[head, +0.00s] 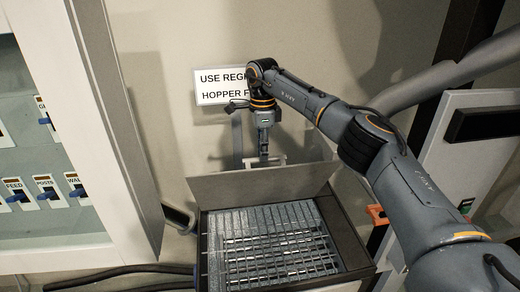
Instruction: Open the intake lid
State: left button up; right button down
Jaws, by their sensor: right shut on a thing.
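The intake lid (240,186) is a flat grey-brown panel at the back edge of the intake box. It stands raised, tilted up off the opening. A pale handle (283,158) shows at its top edge. My right gripper (264,158) points down at this handle and is shut on it; the fingertips are small and partly hidden. Below the lid, the open box shows a metal grate (270,245) with bars over a grey interior. My left gripper is out of view.
A sign (212,86) on the wall behind is partly covered by my right arm. A panel with labelled blue switches (78,192) is at the left. A white cabinet (485,150) stands at the right. Dark hoses (110,272) lie at the lower left.

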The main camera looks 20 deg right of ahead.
jog(key=shift+f, duration=0.75)
jog(key=c, duration=1.5)
grip_release()
jog(key=shift+w, duration=0.1)
jog(key=shift+o, duration=1)
jog(key=shift+w+d+f, duration=0.15)
jog(key=shift+w+f, duration=0.1)
jog(key=shift+w, duration=0.25)
jog(key=shift+w+d+f, duration=0.15)
jog(key=shift+w+f, duration=0.1)
jog(key=shift+w, duration=0.25)
notch_tip(320, 180, up, 13)
jog(key=shift+f, duration=0.15)
jog(key=shift+s, duration=0.1)
